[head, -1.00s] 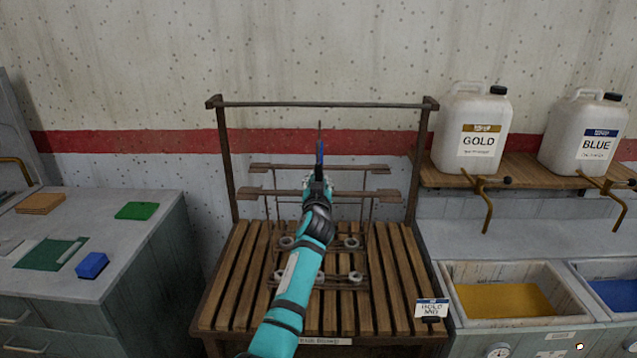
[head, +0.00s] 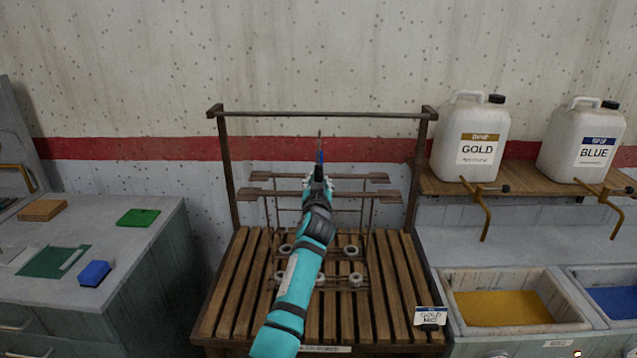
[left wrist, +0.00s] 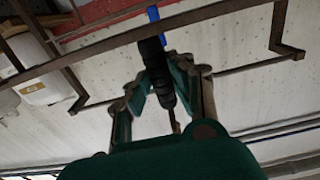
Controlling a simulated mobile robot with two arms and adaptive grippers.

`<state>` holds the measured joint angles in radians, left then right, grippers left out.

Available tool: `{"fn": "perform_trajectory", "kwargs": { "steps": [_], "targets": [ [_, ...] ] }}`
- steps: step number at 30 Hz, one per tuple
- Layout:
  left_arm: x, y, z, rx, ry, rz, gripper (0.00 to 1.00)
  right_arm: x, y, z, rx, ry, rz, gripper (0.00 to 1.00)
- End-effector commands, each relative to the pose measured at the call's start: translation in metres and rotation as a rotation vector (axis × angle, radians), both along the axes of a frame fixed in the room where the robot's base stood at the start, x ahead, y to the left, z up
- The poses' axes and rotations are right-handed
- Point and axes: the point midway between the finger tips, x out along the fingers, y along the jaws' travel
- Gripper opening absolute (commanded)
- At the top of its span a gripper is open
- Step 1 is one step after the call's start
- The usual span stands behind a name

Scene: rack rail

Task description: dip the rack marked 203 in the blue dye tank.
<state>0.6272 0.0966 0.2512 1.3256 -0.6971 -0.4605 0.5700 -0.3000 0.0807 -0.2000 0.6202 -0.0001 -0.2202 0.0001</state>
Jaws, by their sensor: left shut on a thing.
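My left gripper (head: 318,188) is shut on a slim dark tool (left wrist: 158,75) with a blue part, which points up in the head view. The arm hides part of the racks behind it. Dark metal racks stand on the slatted bench, with a rear crossbar (head: 268,176) and a front crossbar (head: 262,193), thin uprights and pale rings low down. I cannot read 203 on any rack. The blue dye tank (head: 612,302) is cut by the right edge. My right gripper is not in view.
A tall metal frame (head: 223,170) rises from the slatted bench (head: 232,285). The gold tank (head: 505,305) lies between bench and blue tank. A card reading GOLD (head: 430,316) stands at the bench corner. GOLD (head: 470,135) and BLUE (head: 585,145) jugs sit on a shelf with brass taps.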

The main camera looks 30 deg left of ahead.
Motion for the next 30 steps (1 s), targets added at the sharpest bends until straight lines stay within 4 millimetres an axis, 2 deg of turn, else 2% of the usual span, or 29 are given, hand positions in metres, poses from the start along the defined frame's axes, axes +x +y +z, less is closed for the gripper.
{"fn": "perform_trajectory", "kwargs": {
  "steps": [3, 30],
  "targets": [
    [-0.006, -0.005, 0.005, 0.002, -0.005, -0.002, 0.00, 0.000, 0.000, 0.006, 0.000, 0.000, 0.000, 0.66],
    [-0.063, -0.040, 0.004, 0.002, -0.006, -0.002, 0.00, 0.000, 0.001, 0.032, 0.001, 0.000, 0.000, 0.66]
  ]
}}
